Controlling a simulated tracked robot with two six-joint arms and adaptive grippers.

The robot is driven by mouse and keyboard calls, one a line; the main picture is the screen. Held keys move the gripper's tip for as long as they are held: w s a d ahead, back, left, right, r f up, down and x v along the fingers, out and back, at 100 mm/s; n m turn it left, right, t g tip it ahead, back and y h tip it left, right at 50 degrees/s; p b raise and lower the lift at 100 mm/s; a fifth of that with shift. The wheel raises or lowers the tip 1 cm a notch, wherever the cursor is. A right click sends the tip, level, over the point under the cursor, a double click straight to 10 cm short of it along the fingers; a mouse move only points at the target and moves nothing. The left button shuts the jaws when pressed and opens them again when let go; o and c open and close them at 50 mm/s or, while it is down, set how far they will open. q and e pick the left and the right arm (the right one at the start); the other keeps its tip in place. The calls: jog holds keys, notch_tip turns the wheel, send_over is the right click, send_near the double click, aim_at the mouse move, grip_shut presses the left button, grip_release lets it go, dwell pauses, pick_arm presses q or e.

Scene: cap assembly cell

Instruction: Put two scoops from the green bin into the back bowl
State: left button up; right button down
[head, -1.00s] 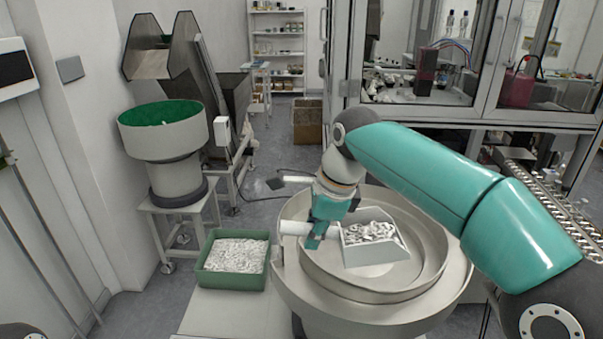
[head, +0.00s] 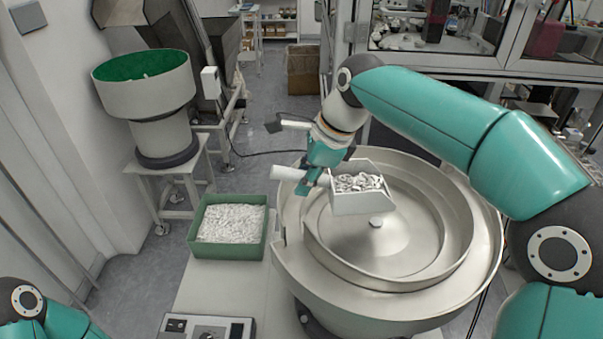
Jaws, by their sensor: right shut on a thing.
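The green bin (head: 195,246) stands on the bench left of centre and is filled with small white parts (head: 231,223). My right gripper (head: 308,182) is shut on the handle of a white scoop (head: 364,203). The scoop is heaped with white parts and is held over the large steel bowl (head: 290,257) at the front. Farther back on the left, a bowl with a green inside (head: 115,94) stands on a stand. My left gripper is out of view.
A control box (head: 206,328) sits at the bench's front edge. A brown bin (head: 303,68) stands on the floor behind. A glass-fronted machine (head: 470,65) fills the back right. The floor between the green-lined bowl and the steel bowl is mostly open.

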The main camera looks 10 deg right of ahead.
jog(key=d+r+y+b, duration=0.2)
jog(key=r+y+b, duration=0.1)
jog(key=d+r+t+y+b, duration=0.1)
jog(key=r+y, duration=0.1)
jog(key=shift+s+d+r+m+b, duration=0.15)
jog(key=shift+s+r+m+b, duration=0.05)
jog(key=shift+m+b, duration=0.1)
jog(key=s+d+r+m+t+y, duration=0.1)
jog(key=d+r+t+y, duration=0.1)
jog(key=d+r+y, duration=0.4)
jog(key=shift+s+d+y, duration=0.15)
jog(key=shift+d+y, duration=0.15)
jog(key=shift+d, duration=0.55)
dwell(0.4)
